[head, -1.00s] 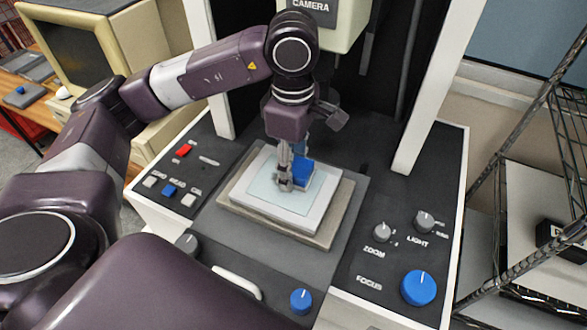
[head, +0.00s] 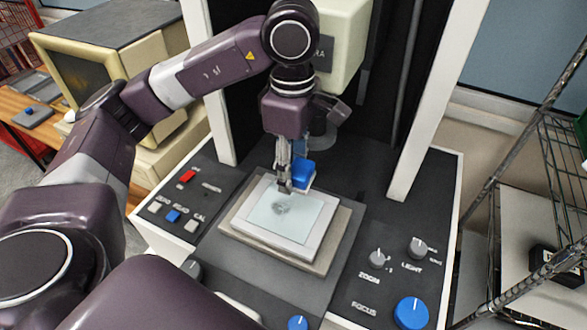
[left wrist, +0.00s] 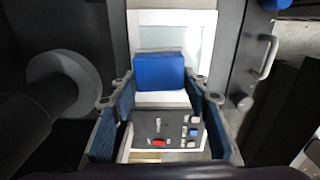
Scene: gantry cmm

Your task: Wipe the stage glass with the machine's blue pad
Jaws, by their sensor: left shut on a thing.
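The stage glass (head: 285,228) is a pale panel in a white frame on the machine's stage, with a grey smudge (head: 281,208) near its middle. My left gripper (head: 285,187) is above the back part of the glass, shut on the blue pad (head: 304,172). The pad is at the back edge of the glass; I cannot tell whether it touches. In the left wrist view the blue pad (left wrist: 160,72) sits between the fingers of the left gripper (left wrist: 161,101), over the white frame and glass (left wrist: 206,47). My right gripper is not in view.
Buttons (head: 173,215) line the console left of the stage, and knobs (head: 411,313) the right. The machine's white uprights (head: 428,120) and camera head (head: 340,55) stand close behind my arm. A wire rack (head: 555,190) is at the right.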

